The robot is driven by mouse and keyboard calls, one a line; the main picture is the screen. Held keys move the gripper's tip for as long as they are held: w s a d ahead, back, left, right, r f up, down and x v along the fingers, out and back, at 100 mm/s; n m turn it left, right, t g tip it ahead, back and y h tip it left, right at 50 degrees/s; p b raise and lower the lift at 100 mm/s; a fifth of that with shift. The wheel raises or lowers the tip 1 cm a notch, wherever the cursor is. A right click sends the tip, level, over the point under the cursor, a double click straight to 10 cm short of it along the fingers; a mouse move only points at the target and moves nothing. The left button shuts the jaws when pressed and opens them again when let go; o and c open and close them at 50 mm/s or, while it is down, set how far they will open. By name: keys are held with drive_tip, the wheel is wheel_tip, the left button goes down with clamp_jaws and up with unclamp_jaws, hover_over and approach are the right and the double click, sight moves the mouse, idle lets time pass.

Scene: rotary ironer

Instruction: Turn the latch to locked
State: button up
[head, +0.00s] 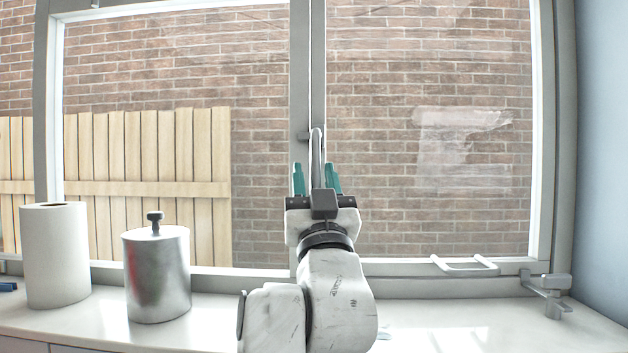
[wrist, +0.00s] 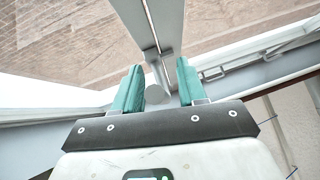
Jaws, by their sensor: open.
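The latch (head: 316,143) is a slim grey lever with a rounded top, standing upright against the window's middle post. Its lower part is hidden behind my gripper in the head view. My gripper (head: 315,168) is open, its two teal fingers pointing up on either side of the lever's line. In the wrist view my gripper (wrist: 159,72) has a grey bar with a round end (wrist: 156,101) between its fingers, probably the latch. Gaps show on both sides of it. I cannot tell how deep between the fingers it sits.
A white paper roll (head: 54,256) and a metal canister (head: 157,275) stand on the sill (head: 450,325) at left. A white pull handle (head: 464,266) is on the lower right frame, near a grey bracket (head: 550,286). The sill between canister and bracket is mostly clear beyond my arm.

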drive_tip(key=b+v, duration=0.1)
drive_tip(key=v, duration=0.6)
drive_tip(key=shift+f+b, duration=0.2)
drive_tip(key=shift+b, duration=0.2)
drive_tip(key=shift+s, duration=0.25)
